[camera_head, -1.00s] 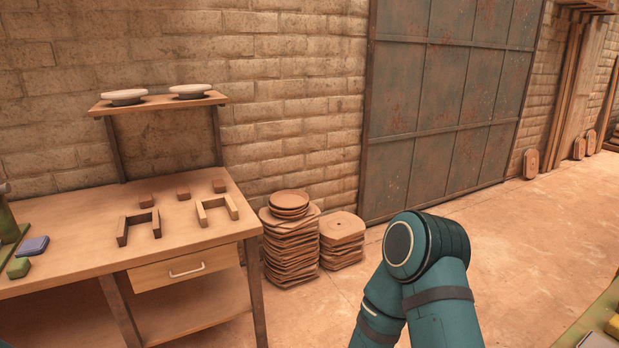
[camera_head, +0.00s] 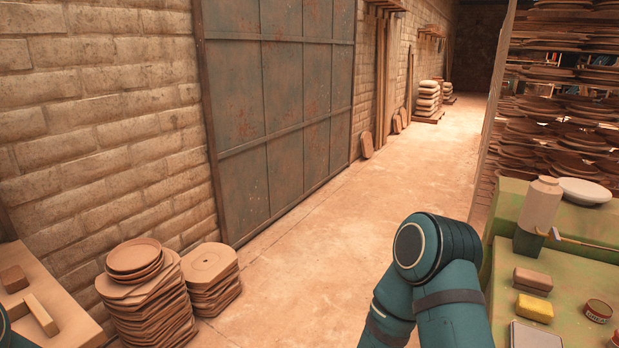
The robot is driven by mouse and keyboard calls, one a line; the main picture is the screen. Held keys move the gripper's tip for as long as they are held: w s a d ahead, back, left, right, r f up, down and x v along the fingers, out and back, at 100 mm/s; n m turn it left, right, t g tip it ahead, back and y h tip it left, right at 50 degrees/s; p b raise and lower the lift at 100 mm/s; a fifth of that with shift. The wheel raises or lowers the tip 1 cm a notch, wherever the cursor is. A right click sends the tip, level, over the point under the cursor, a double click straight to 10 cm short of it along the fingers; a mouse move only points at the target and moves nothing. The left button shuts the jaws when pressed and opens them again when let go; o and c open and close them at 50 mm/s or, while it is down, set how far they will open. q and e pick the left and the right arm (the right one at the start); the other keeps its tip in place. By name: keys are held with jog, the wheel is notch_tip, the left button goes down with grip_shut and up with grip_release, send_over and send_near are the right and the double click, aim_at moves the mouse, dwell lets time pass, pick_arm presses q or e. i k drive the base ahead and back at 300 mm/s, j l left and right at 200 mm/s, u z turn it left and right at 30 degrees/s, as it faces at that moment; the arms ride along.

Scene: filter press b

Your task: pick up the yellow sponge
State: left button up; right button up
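The yellow sponge (camera_head: 534,308) lies on the green-topped table (camera_head: 505,222) at the lower right. It is just in front of a brown block (camera_head: 532,281) and behind a flat grey-framed item. A teal arm of mine rises at the bottom centre, left of the table, and its gripper is out of the picture. A small bit of teal shows at the lower left edge. Neither gripper is in view.
On the green table are a bottle (camera_head: 540,203), a white plate (camera_head: 583,191) and a round tin (camera_head: 598,310). Stacked discs (camera_head: 148,290) stand on the floor at left beside a wooden bench (camera_head: 58,300). The aisle floor (camera_head: 330,235) is clear.

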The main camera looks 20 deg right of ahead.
aim_at(540, 311)
jog(key=i+z, duration=0.25)
jog(key=z, duration=0.2)
jog(key=i+j+z, duration=0.1)
jog(key=z, duration=0.35)
jog(key=i+j+z, duration=0.2)
jog(key=z, duration=0.25)
jog(key=i+j+z, duration=0.3)
jog(key=z, duration=0.2)
jog(key=i+j+z, duration=0.3)
jog(key=j+z, duration=0.15)
